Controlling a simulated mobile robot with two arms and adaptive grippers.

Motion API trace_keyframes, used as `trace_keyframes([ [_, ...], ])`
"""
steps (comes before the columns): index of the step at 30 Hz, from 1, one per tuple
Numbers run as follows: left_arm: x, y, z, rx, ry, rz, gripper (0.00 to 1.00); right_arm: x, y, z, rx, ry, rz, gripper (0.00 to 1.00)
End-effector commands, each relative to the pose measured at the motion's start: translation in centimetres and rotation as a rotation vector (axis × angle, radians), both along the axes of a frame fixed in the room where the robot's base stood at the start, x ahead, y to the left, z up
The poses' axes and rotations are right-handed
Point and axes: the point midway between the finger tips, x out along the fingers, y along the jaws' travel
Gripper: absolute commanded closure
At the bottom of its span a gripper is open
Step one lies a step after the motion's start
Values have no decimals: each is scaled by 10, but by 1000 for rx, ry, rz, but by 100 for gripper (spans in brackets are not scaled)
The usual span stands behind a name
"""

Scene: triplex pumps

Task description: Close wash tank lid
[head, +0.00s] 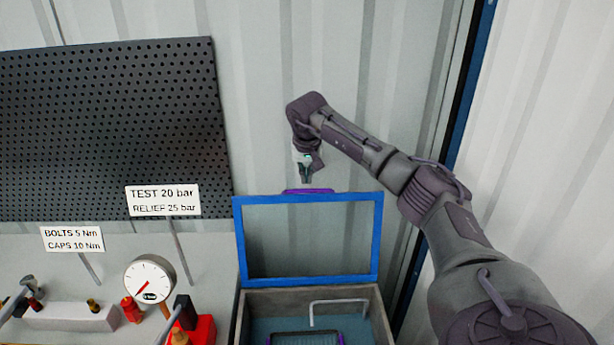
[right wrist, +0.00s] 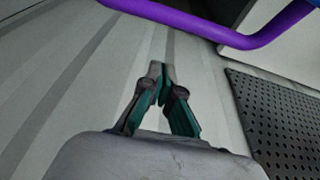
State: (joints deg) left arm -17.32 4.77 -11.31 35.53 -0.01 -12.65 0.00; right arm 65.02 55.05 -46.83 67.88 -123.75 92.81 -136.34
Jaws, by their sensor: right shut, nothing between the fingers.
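The wash tank lid (head: 238,240) is a blue frame that stands raised, about upright, at the back of the grey wash tank (head: 240,318). A purple handle (head: 308,190) sits on the lid's top edge. It also shows in the right wrist view (right wrist: 190,22), crossing the top of the picture, apart from the fingers. My right gripper (head: 306,180) is just above the handle in the head view, pointing down. In the right wrist view its fingertips (right wrist: 155,68) are together with nothing between them. My left gripper is not in view.
The tank holds liquid, a bent grey pipe (head: 340,301) and a dark basket (head: 305,338). A pressure gauge (head: 150,279), signs, red fittings and a black pegboard (head: 110,130) are at the left. The corrugated wall (head: 390,60) is close behind the lid.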

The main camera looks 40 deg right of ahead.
Motion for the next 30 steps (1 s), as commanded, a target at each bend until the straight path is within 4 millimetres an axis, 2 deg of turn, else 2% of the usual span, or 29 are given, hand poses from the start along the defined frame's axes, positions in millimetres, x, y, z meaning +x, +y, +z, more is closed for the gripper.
trace_keyframes([
  [1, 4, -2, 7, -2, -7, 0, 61, -7, 5, 7, -2, -1, 6, 100],
  [6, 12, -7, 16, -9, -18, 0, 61, -21, 17, 7, -1, -1, 4, 100],
  [13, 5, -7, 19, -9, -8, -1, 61, -29, 25, 7, 0, -3, 2, 100],
  [24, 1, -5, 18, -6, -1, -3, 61, -30, 25, 6, 0, -5, 1, 100],
  [30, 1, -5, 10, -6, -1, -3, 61, -37, 13, 7, -24, -31, -1, 100],
])
